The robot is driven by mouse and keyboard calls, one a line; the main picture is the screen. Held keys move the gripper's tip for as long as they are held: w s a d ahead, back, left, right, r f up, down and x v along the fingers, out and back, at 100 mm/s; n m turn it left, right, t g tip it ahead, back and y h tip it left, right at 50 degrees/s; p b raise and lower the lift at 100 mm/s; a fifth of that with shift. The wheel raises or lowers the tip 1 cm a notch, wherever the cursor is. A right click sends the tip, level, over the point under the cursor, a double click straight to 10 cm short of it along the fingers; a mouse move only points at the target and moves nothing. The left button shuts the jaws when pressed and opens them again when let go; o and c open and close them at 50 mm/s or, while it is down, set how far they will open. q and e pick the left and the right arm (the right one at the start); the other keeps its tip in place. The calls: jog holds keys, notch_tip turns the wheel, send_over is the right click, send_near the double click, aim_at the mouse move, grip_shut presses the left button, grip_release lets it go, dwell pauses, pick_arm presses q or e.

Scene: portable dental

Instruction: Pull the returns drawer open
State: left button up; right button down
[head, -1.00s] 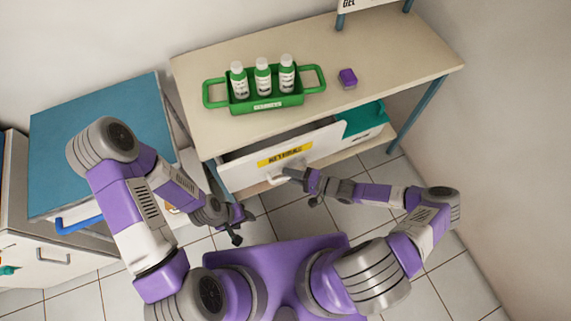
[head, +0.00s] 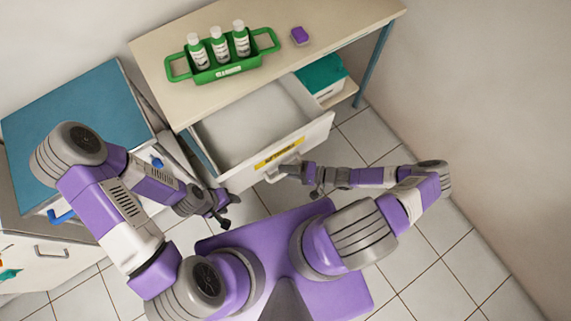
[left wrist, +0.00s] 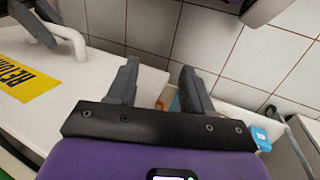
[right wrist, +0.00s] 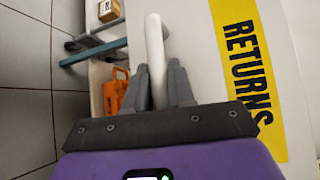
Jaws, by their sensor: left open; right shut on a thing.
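The returns drawer (head: 237,165) is a white drawer under the bench top with a yellow label, and it stands pulled out with its empty-looking inside showing. The label reads RETURNS in the right wrist view (right wrist: 247,80). My right gripper (head: 290,169) is shut on the drawer's white bar handle (right wrist: 155,55), which passes between its fingers. My left gripper (head: 226,214) is open and empty, low to the left of the drawer front. In the left wrist view, its fingers (left wrist: 158,88) are apart, with the drawer front and label to their left.
A green carrier (head: 225,70) with three white-capped bottles and a purple block (head: 300,36) stand on the bench top (head: 158,62). A teal-topped box (head: 322,78) sits on the shelf below. A blue-topped cabinet (head: 72,128) stands left. Tiled floor is free at right.

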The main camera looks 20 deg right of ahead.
jog(key=c, duration=1.1)
grip_release()
jog(key=shift+o, duration=0.2)
jog(key=v, duration=0.7)
jog(key=shift+d+p, duration=0.3)
jog(key=shift+p, duration=0.05)
jog(key=shift+s, duration=0.1)
